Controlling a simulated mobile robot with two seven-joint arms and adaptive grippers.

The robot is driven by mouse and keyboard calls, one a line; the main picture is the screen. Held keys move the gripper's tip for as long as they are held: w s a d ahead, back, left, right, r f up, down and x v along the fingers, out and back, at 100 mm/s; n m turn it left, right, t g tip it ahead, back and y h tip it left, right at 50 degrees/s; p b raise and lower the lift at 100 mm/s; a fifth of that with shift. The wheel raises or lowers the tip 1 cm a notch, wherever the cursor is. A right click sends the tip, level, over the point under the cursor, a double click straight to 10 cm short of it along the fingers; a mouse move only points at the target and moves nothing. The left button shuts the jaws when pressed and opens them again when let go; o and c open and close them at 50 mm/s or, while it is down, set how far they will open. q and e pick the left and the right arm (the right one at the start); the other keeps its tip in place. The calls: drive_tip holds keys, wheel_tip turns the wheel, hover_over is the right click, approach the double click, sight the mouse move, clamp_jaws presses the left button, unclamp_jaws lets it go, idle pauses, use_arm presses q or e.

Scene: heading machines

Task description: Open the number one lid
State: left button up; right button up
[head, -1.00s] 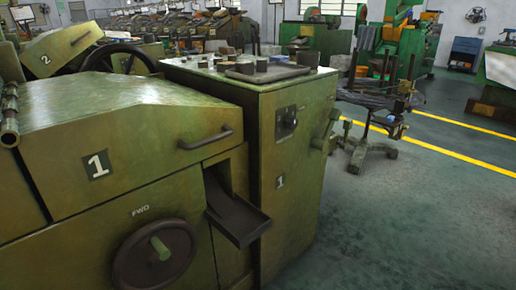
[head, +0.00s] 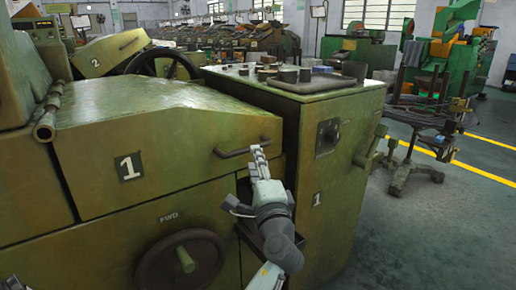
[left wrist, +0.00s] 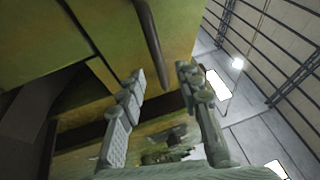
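The number one lid (head: 165,120) is a green sloped metal cover with a white "1" on its front, and it looks closed. Its dark bar handle (head: 245,150) is at the right end of the front face. My left gripper (head: 258,158) is raised at the handle's right part and covers some of it. In the left wrist view, my left gripper (left wrist: 161,80) has its two fingers apart with nothing between the tips. The handle (left wrist: 150,40) runs just beyond the tips, towards the gap; I cannot tell whether they touch. My right gripper is not in view.
A handwheel (head: 180,262) marked FWD is below the lid. A green cabinet (head: 340,150) with small parts on top stands right beside the lid. A number two machine (head: 108,50) is behind. Open floor (head: 440,230) lies to the right.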

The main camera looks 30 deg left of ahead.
use_arm(q)
drive_tip(key=x, duration=0.6)
drive_tip(key=shift+p, duration=0.4)
drive_tip(key=shift+a+f, duration=0.1)
clamp_jaws()
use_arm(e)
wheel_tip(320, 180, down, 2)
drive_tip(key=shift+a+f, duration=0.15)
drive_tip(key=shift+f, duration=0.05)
use_arm(q)
drive_tip(key=shift+w, duration=0.1)
